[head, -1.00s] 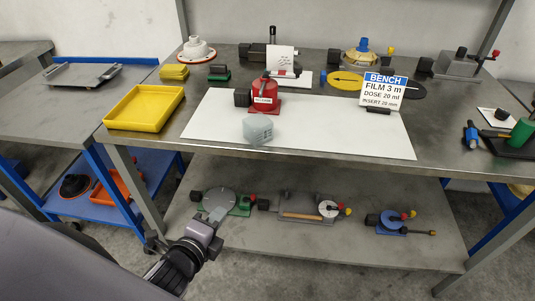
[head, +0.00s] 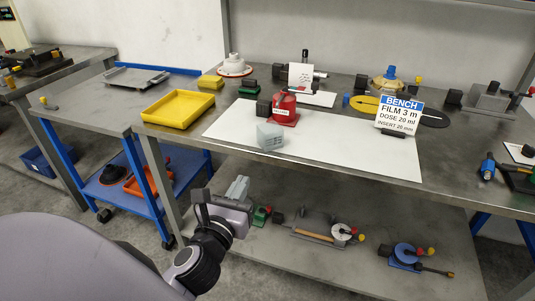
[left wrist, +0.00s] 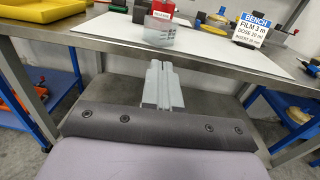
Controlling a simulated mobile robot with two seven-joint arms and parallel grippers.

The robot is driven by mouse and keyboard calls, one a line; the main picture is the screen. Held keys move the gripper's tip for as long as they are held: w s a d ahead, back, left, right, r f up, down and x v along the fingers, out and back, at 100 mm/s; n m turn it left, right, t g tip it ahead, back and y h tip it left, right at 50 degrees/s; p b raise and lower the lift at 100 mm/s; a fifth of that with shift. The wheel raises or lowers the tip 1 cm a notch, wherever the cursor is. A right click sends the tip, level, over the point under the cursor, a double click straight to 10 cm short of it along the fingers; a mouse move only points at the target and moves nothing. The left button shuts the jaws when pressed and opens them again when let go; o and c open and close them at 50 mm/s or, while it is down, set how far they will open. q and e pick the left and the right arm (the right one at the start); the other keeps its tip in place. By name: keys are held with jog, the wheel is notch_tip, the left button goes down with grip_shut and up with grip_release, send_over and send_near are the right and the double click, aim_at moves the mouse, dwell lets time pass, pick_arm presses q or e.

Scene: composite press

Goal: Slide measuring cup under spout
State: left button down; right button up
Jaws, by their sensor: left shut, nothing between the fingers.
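The measuring cup looks like a pale grey, translucent cup (head: 270,136) standing on the white mat (head: 350,157), in front of the red dispenser (head: 285,108). In the left wrist view the cup (left wrist: 159,30) is straight ahead, with part of the red dispenser (left wrist: 164,7) behind it. The spout itself is too small to make out. My left gripper (head: 238,187) is shut and empty, in front of the bench and below its top, apart from the cup. Its closed fingers also show in the left wrist view (left wrist: 162,85). My right gripper is out of view.
A yellow tray (head: 178,122) lies left of the mat. A bench sign (head: 398,115) stands on the mat's right part. The bench's front edge lies between my left gripper and the cup. Devices sit on the lower shelf (head: 330,265). The mat's front is clear.

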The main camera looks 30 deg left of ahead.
pick_arm(q)
send_near(272, 127)
jog(key=shift+s+d+r+p, duration=0.1)
jog(key=shift+s+d+p, duration=0.25)
jog(key=shift+s, duration=0.3)
jog(key=shift+w+a, duration=0.25)
jog(key=shift+w, duration=0.2)
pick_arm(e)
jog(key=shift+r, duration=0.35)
pick_arm(q)
jog(key=x, duration=0.7)
jog(key=shift+w+b, duration=0.2)
jog(key=shift+b, duration=0.15)
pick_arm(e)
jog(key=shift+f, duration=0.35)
pick_arm(q)
jog(key=shift+s, duration=0.1)
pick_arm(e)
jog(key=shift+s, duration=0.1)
